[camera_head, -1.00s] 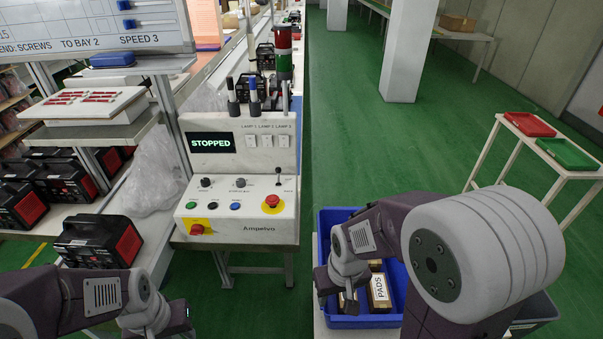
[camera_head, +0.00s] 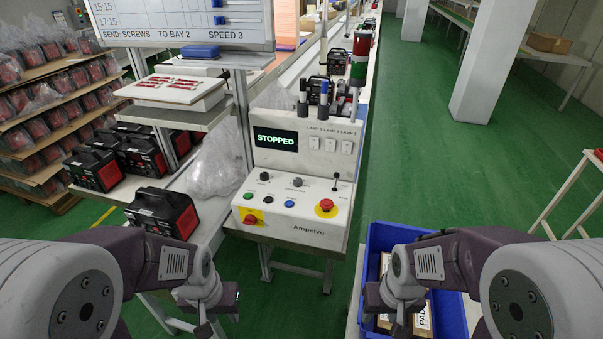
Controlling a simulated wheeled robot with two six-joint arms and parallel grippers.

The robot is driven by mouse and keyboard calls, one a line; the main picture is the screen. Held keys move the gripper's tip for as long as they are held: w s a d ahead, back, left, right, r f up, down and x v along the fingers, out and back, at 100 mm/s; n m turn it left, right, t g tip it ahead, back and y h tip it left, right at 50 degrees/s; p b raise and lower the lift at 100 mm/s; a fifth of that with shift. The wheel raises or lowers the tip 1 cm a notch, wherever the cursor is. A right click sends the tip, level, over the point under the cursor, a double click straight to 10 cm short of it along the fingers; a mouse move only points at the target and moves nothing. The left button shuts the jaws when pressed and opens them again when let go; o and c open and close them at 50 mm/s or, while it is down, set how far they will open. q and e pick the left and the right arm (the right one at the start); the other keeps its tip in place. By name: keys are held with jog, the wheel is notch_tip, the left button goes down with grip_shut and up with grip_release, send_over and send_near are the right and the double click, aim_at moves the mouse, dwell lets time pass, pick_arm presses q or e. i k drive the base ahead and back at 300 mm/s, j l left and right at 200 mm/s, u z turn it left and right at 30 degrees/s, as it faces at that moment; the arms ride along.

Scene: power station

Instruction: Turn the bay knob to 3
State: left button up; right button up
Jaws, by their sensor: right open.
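The control panel (camera_head: 330,232) stands ahead, its display (camera_head: 275,138) reading STOPPED.
The panel also has a red mushroom button (camera_head: 326,206), a red switch (camera_head: 251,220), small push buttons and a lever (camera_head: 335,182). A whiteboard (camera_head: 180,18) reads SEND: SCREWS, TO BAY 2, SPEED 3. Boxed cartons lie in the crate. Green floor (camera_head: 430,140) is clear at right.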

aim_at(298, 182)
jog(key=i+j, duration=0.3)
jog(key=i+j+z, duration=0.1)
jog(key=i+j, duration=0.2)
jog(key=j, duration=0.15)
jog(key=i, duration=0.45)
